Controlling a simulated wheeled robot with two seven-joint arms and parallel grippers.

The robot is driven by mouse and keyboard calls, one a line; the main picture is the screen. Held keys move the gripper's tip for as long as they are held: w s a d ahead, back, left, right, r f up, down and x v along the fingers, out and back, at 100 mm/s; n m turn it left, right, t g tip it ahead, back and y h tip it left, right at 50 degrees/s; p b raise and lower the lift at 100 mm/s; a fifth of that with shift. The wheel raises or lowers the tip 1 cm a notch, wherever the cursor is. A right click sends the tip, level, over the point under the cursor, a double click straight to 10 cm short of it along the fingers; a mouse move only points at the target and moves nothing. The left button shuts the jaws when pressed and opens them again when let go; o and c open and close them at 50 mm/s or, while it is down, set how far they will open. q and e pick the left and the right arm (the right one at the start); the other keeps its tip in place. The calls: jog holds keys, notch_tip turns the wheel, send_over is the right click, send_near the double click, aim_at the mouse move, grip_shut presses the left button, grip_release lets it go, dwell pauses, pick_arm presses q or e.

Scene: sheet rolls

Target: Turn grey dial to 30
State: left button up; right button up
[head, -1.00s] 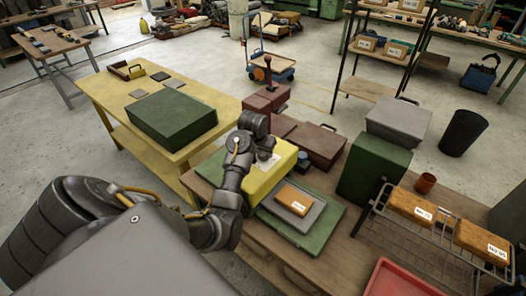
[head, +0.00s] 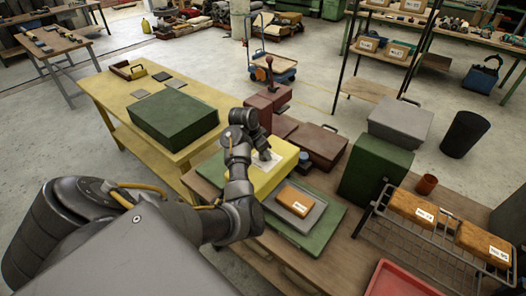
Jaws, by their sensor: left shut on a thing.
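A yellow box (head: 272,182) stands on the wooden bench, with a pale plate (head: 272,163) on its top. My left gripper (head: 264,155) comes down from above onto this plate. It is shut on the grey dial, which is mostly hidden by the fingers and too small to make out. The dial's reading cannot be told from here. My right gripper does not show.
On the wooden bench (head: 328,250), a green board (head: 325,232) carries a grey tray with an orange box (head: 296,201). Dark red boxes (head: 320,143) and a green case (head: 374,172) stand close by. A wire rack (head: 400,245) is at the right.

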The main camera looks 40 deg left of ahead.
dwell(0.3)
pick_arm(q)
jog(key=o, duration=1)
jog(key=b+v, duration=0.1)
jog(key=v, duration=0.3)
jog(key=shift+w+b, duration=0.1)
jog(key=shift+b, duration=0.2)
jog(key=p+v, duration=0.1)
jog(key=v, duration=0.2)
jog(key=shift+r, duration=0.3)
jog(key=shift+a, duration=0.1)
